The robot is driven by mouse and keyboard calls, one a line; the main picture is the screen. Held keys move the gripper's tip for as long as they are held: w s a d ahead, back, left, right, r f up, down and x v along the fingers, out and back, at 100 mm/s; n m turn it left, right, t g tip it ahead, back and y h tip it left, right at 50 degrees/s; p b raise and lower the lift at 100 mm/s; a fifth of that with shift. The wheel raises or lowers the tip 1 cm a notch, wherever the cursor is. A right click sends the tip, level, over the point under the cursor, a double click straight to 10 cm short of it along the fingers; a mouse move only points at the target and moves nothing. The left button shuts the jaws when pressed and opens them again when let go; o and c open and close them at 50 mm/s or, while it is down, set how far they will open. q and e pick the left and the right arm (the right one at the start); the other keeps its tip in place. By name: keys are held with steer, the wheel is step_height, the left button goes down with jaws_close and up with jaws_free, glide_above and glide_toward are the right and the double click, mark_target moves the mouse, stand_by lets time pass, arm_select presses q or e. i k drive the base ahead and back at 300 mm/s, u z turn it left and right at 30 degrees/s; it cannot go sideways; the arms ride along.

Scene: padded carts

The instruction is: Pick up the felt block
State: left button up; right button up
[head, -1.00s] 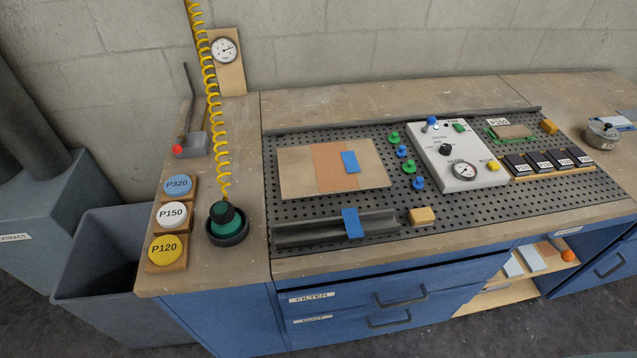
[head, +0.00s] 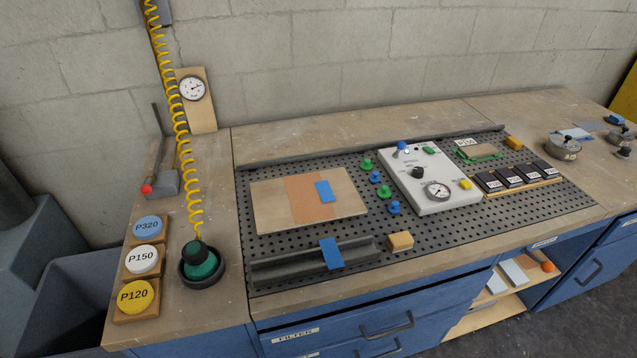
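A small tan-yellow block (head: 400,241), which may be the felt block, lies on the black perforated bench top (head: 440,235), just right of the grey channel piece. A second, smaller orange-yellow block (head: 514,142) sits near the back right, beside the green-edged pad. I cannot tell for certain from the picture which one is felt. Neither of my grippers is in view.
A grey channel (head: 300,264) with blue tape, a taped wooden panel (head: 262,205) and a white control box (head: 412,170) share the perforated top. A green-black sander (head: 201,262) and labelled discs (head: 142,258) stand left. Drawers (head: 330,335) are below.

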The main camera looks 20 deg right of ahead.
mark_target(401, 242)
steer(key=k, duration=0.5)
steer(key=z, duration=0.6)
steer(key=i, duration=0.45)
steer(key=z, duration=0.5)
